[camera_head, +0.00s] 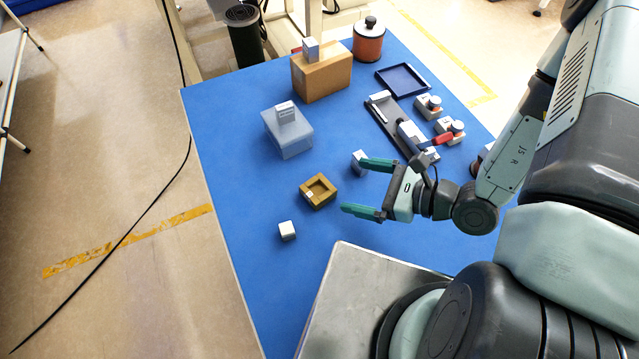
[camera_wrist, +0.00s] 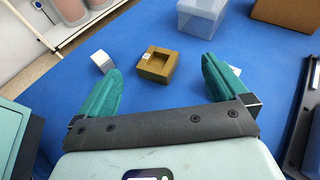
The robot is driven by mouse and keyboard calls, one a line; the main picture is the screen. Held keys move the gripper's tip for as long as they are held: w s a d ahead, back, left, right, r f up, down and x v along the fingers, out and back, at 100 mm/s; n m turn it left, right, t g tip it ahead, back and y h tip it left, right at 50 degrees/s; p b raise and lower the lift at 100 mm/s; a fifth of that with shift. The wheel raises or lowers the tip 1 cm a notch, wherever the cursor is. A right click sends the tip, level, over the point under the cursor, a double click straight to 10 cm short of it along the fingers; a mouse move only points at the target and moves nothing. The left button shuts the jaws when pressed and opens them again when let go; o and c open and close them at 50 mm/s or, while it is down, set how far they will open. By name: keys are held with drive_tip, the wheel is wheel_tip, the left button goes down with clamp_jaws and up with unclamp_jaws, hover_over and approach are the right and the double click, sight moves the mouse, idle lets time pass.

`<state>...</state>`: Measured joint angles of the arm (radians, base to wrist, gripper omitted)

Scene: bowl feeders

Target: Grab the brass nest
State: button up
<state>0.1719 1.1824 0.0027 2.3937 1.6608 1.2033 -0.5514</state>
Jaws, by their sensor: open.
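The brass nest (camera_head: 306,200) is a square, gold-brown block with a square recess, sitting on the blue table. It carries a small white label. In the wrist view the nest (camera_wrist: 169,75) lies ahead of my gripper, roughly between the lines of the two fingers. My gripper (camera_head: 352,187) has two green fingers spread wide, with nothing between them. Its fingertips are to the right of the nest in the head view and apart from it. The open fingers also show in the wrist view (camera_wrist: 160,78).
A small white block (camera_head: 287,230) sits below-left of the nest. Another light block (camera_head: 358,163) is partly hidden behind my upper finger.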

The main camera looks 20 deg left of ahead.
sight(312, 186)
drive_tip(key=f, duration=0.1)
drive_tip(key=s+f+m+t, duration=0.1)
drive_tip(key=f, duration=0.1)
drive_tip(key=shift+m, duration=0.3)
drive_tip(key=x, duration=0.4)
drive_tip(key=shift+s+a+f, duration=0.1)
drive_tip(key=shift+f, duration=0.25)
drive_tip(key=shift+x, duration=3.15)
drive_tip(key=shift+f, duration=0.15)
drive_tip(key=shift+c, duration=0.3)
drive_tip(key=shift+h, duration=0.3)
drive_tip(key=c, duration=1)
drive_tip(key=shift+c, duration=0.3)
drive_tip(key=shift+r, duration=0.2)
